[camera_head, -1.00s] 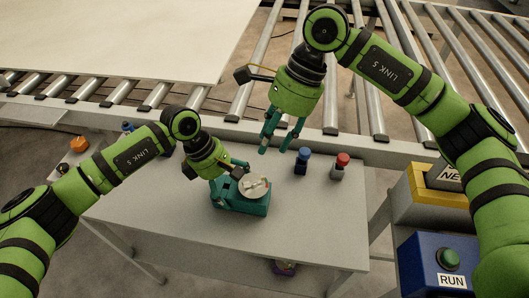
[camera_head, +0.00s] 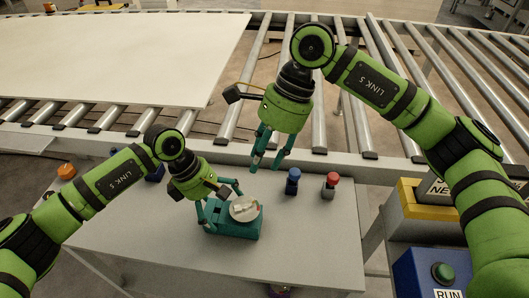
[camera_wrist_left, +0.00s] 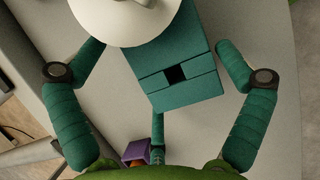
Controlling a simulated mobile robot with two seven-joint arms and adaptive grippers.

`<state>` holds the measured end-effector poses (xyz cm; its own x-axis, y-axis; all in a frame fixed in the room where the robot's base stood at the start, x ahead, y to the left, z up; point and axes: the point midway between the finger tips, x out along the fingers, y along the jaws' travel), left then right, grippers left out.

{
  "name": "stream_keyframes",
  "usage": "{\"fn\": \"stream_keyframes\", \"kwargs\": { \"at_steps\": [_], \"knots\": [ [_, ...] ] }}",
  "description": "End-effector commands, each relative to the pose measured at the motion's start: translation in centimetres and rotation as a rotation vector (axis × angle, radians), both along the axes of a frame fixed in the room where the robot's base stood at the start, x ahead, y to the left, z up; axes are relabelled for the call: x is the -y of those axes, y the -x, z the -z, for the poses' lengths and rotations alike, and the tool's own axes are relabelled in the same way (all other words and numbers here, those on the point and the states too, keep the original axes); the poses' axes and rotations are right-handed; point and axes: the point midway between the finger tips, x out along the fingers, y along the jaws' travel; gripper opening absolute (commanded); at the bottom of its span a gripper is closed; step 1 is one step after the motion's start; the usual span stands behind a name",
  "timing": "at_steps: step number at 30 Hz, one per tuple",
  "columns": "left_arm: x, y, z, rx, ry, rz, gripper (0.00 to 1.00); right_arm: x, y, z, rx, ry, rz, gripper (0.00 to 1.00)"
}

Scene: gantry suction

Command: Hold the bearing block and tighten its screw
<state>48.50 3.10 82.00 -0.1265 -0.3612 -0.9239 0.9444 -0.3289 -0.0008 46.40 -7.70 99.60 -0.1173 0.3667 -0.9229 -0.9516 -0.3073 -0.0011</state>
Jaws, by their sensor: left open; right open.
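The bearing block (camera_head: 233,228) is a teal block on the grey table, with a pale round disc (camera_head: 244,208) on top. My left gripper (camera_head: 221,204) is open at the block's left side, with its fingers on either side of it. In the left wrist view the block (camera_wrist_left: 170,72) sits between the spread fingers of the left gripper (camera_wrist_left: 160,60), with gaps on both sides. The pale disc (camera_wrist_left: 125,20) partly covers the block there. A dark square opening shows in its face. My right gripper (camera_head: 266,166) is open and empty above the table, up and right of the block. No separate screw is clear.
A blue-topped piece (camera_head: 293,182) and a red-topped piece (camera_head: 330,186) stand right of the block. A roller conveyor (camera_head: 340,115) with a large pale panel (camera_head: 120,60) runs behind. A blue RUN button box (camera_head: 430,274) is at the right. The table front is clear.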

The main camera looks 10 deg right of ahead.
Motion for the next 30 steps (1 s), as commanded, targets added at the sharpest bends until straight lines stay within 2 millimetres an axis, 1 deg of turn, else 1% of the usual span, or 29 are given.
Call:
{"fn": "stream_keyframes", "kwargs": {
  "at_steps": [1,6,12,16,23,26,29,30],
  "knots": [
    [-0.4,-0.2,-1.0,0.004,0.0,-0.002,1.0,0.0,0.0,0.0,0.0,0.0,0.0,0.42],
    [-1.8,-0.7,-4.4,0.005,-0.001,-0.001,1.0,0.0,0.0,0.0,0.0,0.0,0.0,0.42],
    [-3.1,-1.1,-7.8,0.002,-0.001,-0.002,1.0,0.0,0.0,0.0,0.0,0.0,0.0,0.42],
    [-3.6,-1.3,-9.1,0.0,0.0,0.0,1.0,0.0,0.0,0.0,0.0,0.0,0.0,0.42],
    [-3.8,-1.3,-9.8,-0.002,-0.001,0.001,1.0,0.0,0.0,-0.1,0.0,0.0,0.0,0.42],
    [-3.8,-1.3,-10.9,-0.001,0.0,0.0,1.0,0.0,0.0,-1.3,0.001,0.0,-0.001,0.42],
    [-3.8,-1.3,-13.1,-0.001,0.0,0.0,1.0,0.0,0.0,-3.5,0.001,0.0,-0.001,0.42],
    [-3.8,-1.3,-14.1,-0.001,0.0,0.0,1.0,0.0,0.0,-4.5,0.001,0.0,-0.001,0.42]
  ]
}}
